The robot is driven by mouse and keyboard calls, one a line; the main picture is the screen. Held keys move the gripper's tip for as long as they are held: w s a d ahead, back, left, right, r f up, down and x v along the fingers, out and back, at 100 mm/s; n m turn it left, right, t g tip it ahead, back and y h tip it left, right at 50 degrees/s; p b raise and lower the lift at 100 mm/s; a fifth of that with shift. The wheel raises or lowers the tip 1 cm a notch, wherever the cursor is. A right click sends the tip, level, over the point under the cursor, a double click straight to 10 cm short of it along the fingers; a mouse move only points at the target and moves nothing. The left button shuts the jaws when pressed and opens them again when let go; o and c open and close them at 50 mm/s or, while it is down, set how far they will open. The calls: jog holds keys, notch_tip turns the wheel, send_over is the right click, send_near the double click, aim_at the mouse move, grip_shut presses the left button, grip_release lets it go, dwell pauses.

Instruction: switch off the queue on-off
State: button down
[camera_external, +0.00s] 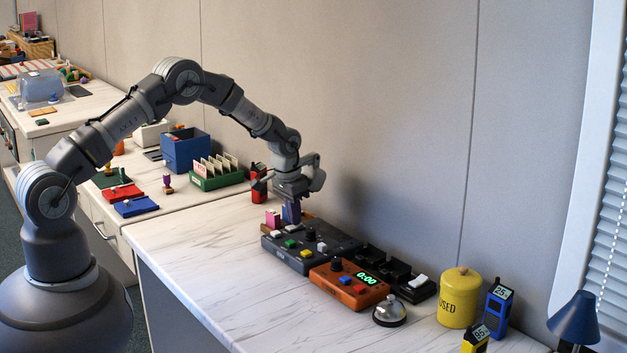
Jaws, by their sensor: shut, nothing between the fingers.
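A dark grey control box (310,249) lies on the white marbled counter. Its top carries small green, yellow, white and red buttons and a black knob. An orange box (347,287) with a green "0:00" display sits against its right front. A row of black switches (396,270) with one white rocker (418,281) stands behind the orange box. I cannot tell which control is the queue on-off. My gripper (289,205) points down above the grey box's far left end, shut and empty. Its fingertips are small and hard to separate from the coloured blocks there.
A pink block (273,219) stands close to my gripper. A silver bell (389,312), a yellow "USED" tin (459,298) and a blue handset (497,302) stand to the right. A red handset (259,184) stands left of my gripper. The front left counter is clear.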

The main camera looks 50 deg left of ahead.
notch_tip(320, 180, up, 6)
jog(key=p, duration=0.3)
jog(key=shift+f, duration=0.25)
jog(key=s+r+p, duration=0.2)
jog(key=s+r, duration=0.1)
jog(key=r, duration=0.4)
jog(key=shift+s+r+p, duration=0.3)
jog(key=shift+s, duration=0.1)
